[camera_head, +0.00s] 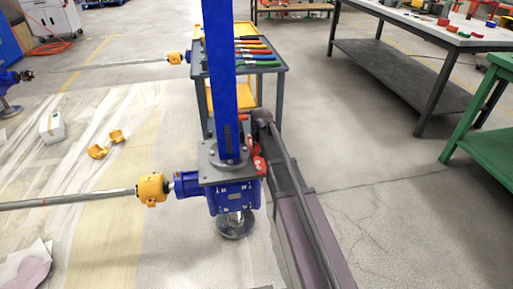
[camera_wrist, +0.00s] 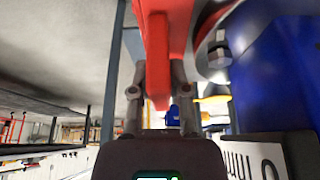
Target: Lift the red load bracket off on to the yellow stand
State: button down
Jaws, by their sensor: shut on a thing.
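The red load bracket (camera_head: 257,162) shows in small part beside the blue column (camera_head: 220,75), above the blue screw jack (camera_head: 235,196). In the wrist view the red bracket (camera_wrist: 158,50) fills the upper middle, with a flat red tongue hanging down between my fingers. My gripper (camera_wrist: 161,95) is shut on that tongue. In the head view my gripper (camera_head: 262,118) is at the right of the column, mostly hidden. The bracket is close to the column; I cannot tell if they touch. Yellow parts (camera_head: 240,29), possibly the yellow stand, show behind the tool trolley.
The tool trolley (camera_head: 281,70) stands behind the column. A yellow coupling (camera_head: 152,189) and shaft (camera_head: 70,200) run left from the jack. A dark workbench (camera_head: 400,78) and green table (camera_head: 490,118) stand right. A bolt head (camera_wrist: 219,47) is close beside the bracket.

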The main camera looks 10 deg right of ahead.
jog(key=shift+r, duration=0.15)
jog(key=shift+r+p, duration=1.55)
jog(key=shift+p, duration=0.2)
jog(key=shift+s+r, duration=0.15)
jog(key=s+d, duration=0.4)
jog(key=s, duration=0.2)
jog(key=s+d+r+p, duration=0.1)
jog(key=s+d, duration=0.2)
jog(key=s, duration=0.4)
jog(key=shift+s+d, duration=0.3)
jog(key=shift+d, duration=0.05)
jog(key=shift+r, duration=0.1)
jog(key=shift+r+p, duration=0.15)
jog(key=shift+p, duration=0.25)
notch_tip(320, 180, up, 33)
jog(key=p, duration=3.3)
jog(key=shift+s, duration=0.1)
